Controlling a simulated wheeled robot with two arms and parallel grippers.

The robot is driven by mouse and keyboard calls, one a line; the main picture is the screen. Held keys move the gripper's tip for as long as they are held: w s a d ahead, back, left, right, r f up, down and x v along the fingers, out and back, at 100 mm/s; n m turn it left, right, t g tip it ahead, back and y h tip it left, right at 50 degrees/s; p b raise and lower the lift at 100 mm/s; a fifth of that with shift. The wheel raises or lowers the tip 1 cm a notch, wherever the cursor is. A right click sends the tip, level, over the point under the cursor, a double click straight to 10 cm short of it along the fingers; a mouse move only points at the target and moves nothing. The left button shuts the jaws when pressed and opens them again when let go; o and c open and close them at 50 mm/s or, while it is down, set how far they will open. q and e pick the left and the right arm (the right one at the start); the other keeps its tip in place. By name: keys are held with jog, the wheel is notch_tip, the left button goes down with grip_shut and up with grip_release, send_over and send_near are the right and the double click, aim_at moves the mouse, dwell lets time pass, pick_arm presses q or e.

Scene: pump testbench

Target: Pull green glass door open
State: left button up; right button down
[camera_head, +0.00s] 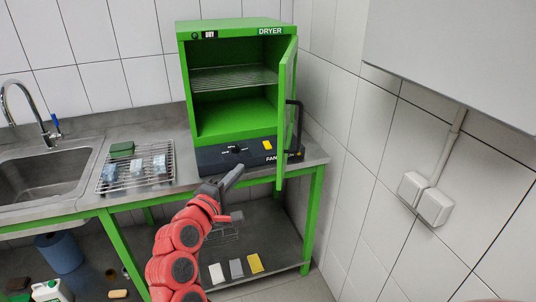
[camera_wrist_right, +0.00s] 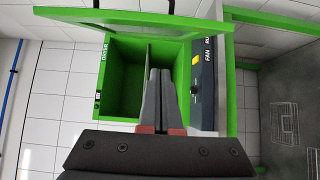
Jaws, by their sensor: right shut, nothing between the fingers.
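The green dryer (camera_head: 185,80) stands on the counter, also seen in the right wrist view (camera_wrist_right: 85,80). Its green-framed glass door (camera_head: 287,100) is swung open on the right side, standing out from the front, with a dark handle (camera_head: 299,118) on it. In the right wrist view the door (camera_wrist_right: 185,22) runs across the top. My right gripper (camera_head: 238,176) is shut and empty, in front of the dryer's lower front and left of the door, apparently apart from it. Its fingers show in the right wrist view (camera_wrist_right: 160,80). My left gripper is not in view.
Inside the dryer is a wire shelf (camera_head: 232,78). A dark control panel (camera_head: 215,158) sits under the opening. A rack (camera_head: 112,185) with small items and a sink (camera_head: 40,178) lie to the left. The tiled wall (camera_head: 340,120) stands close right of the door.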

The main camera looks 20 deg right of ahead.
jog(key=w+d+p, duration=0.3)
jog(key=w+d, duration=0.1)
jog(key=d, duration=0.6)
jog(key=shift+d, duration=0.15)
jog(key=s+d+n+t+y+p, duration=0.2)
jog(key=s+d+p, duration=0.4)
jog(key=d+p, duration=0.5)
jog(key=shift+s+d+t+y, duration=0.3)
jog(key=shift+s+d+y, duration=0.1)
jog(key=shift+d, duration=0.1)
jog(key=shift+f, duration=0.1)
